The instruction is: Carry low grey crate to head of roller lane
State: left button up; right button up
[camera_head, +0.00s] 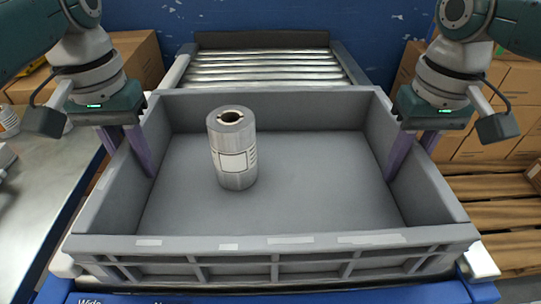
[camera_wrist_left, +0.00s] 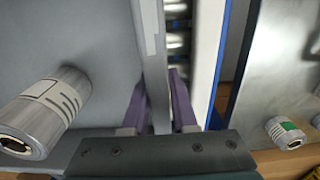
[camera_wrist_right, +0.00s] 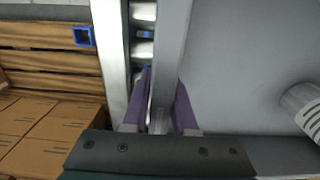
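The low grey crate (camera_head: 320,242) is level in the middle of the head view, with one silver labelled roll (camera_head: 232,150) standing upright inside it, left of centre. My left gripper (camera_head: 125,150) straddles the crate's left wall, one finger inside and one outside; it looks shut on the wall in the left wrist view (camera_wrist_left: 157,100). My right gripper (camera_head: 413,152) straddles the right wall the same way and looks shut on it in the right wrist view (camera_wrist_right: 164,100). The roller lane (camera_head: 265,66) shows behind the crate. Whether the crate's underside touches anything is hidden.
A metal table (camera_head: 35,190) with another roll (camera_wrist_left: 285,132) on it stands to the left. Cardboard boxes (camera_head: 500,120) and a wooden pallet (camera_head: 495,212) are on the right. A blue wall (camera_head: 260,15) closes the back. The visible far rollers are empty.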

pick_arm(q)
jog(key=o, duration=0.4)
jog(key=shift+r, duration=0.1)
pick_arm(e)
jog(key=o, duration=0.4)
jog(key=shift+r, duration=0.1)
pick_arm(q)
notch_tip(320, 180, up, 7)
jog(key=shift+w+f, duration=0.1)
jog(key=shift+r, duration=0.3)
pick_arm(e)
jog(key=shift+r, duration=0.1)
notch_tip(320, 180, up, 12)
jog(key=shift+f, duration=0.1)
pick_arm(q)
jog(key=shift+r, duration=0.1)
